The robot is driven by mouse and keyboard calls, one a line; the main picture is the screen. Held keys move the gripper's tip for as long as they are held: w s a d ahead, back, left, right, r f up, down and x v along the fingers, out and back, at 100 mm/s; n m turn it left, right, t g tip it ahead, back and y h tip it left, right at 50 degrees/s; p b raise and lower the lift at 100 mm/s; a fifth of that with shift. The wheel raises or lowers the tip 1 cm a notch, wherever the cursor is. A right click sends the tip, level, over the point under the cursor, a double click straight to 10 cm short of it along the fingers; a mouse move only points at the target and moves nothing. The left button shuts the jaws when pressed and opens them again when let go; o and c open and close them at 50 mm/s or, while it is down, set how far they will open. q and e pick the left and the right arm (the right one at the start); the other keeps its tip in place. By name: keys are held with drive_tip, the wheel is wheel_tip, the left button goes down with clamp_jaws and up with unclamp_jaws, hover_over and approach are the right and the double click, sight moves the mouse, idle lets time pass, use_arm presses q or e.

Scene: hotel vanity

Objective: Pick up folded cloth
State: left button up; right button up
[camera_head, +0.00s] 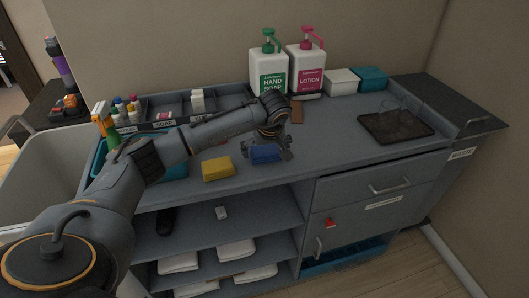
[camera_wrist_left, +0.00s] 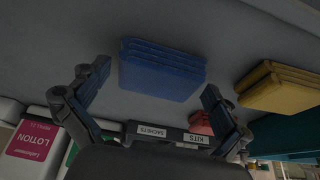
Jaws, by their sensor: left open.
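A blue folded cloth (camera_head: 265,156) lies near the front edge of the vanity counter. It also shows in the left wrist view (camera_wrist_left: 162,70), just beyond the fingertips. A yellow folded cloth (camera_head: 217,169) lies to its left on the counter; the left wrist view shows it at the right (camera_wrist_left: 282,88). My left gripper (camera_head: 270,147) is open and empty, pointed down over the blue cloth. In the wrist view its two fingers (camera_wrist_left: 155,90) stand apart on either side of the cloth's near edge. I cannot tell whether they touch it. My right gripper is not in view.
A hand soap bottle (camera_head: 268,75) and a lotion bottle (camera_head: 306,70) stand at the back. A divided organizer (camera_head: 180,106) is behind my arm. A dark tray (camera_head: 397,126) with clear glasses sits at the right. White folded towels (camera_head: 236,250) lie on shelves below.

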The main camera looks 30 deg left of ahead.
use_arm(q)
drive_tip(key=shift+c, duration=0.2)
drive_tip(key=c, duration=0.9)
drive_tip(key=shift+r, duration=0.1)
drive_tip(key=shift+r+b, duration=0.55)
drive_tip(key=shift+r, duration=0.05)
drive_tip(key=shift+s+d+r+b, duration=0.3)
drive_tip(key=shift+s+r+b, duration=0.35)
drive_tip(key=shift+s+r, duration=1.5)
drive_tip(key=shift+s+d+r+b, duration=0.3)
drive_tip(key=shift+s+r+b, duration=0.35)
drive_tip(key=shift+s+r, duration=1.5)
drive_tip(key=shift+s+d+r+b, duration=0.3)
drive_tip(key=shift+s+r+b, duration=0.35)
drive_tip(key=shift+s+r, duration=1.5)
drive_tip(key=shift+s+f, duration=0.5)
drive_tip(key=shift+f, duration=0.15)
